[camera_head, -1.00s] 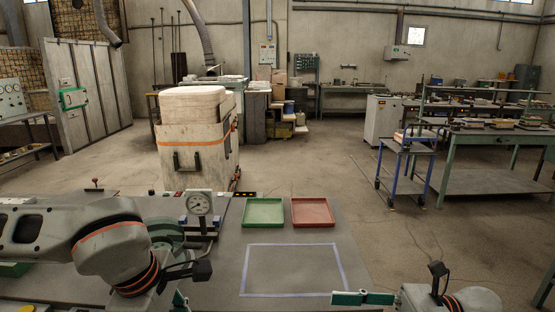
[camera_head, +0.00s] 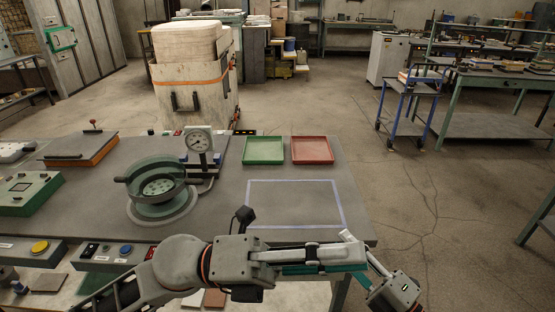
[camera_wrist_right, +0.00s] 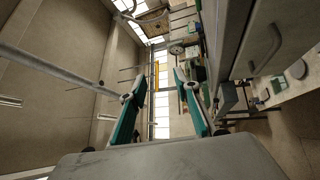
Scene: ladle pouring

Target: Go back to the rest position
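My left gripper (camera_head: 335,262) reaches in from the lower left in the head view, stretched to the right across the front edge of the workbench. Its grey and teal fingers show nearly edge-on, so their gap cannot be made out. I see nothing held in it. My right gripper (camera_head: 357,245) is at the lower right, pointing up and to the left, partly overlapped by the left fingers. In the right wrist view my right gripper (camera_wrist_right: 160,85) has its two teal fingers spread apart, with nothing between them.
The workbench (camera_head: 255,200) carries a green pan (camera_head: 158,168) on a round stand, a dial gauge (camera_head: 200,140), a green tray (camera_head: 263,151), a red tray (camera_head: 312,151) and a taped rectangle (camera_head: 295,181), bare inside. Open floor (camera_head: 420,210) lies to the right.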

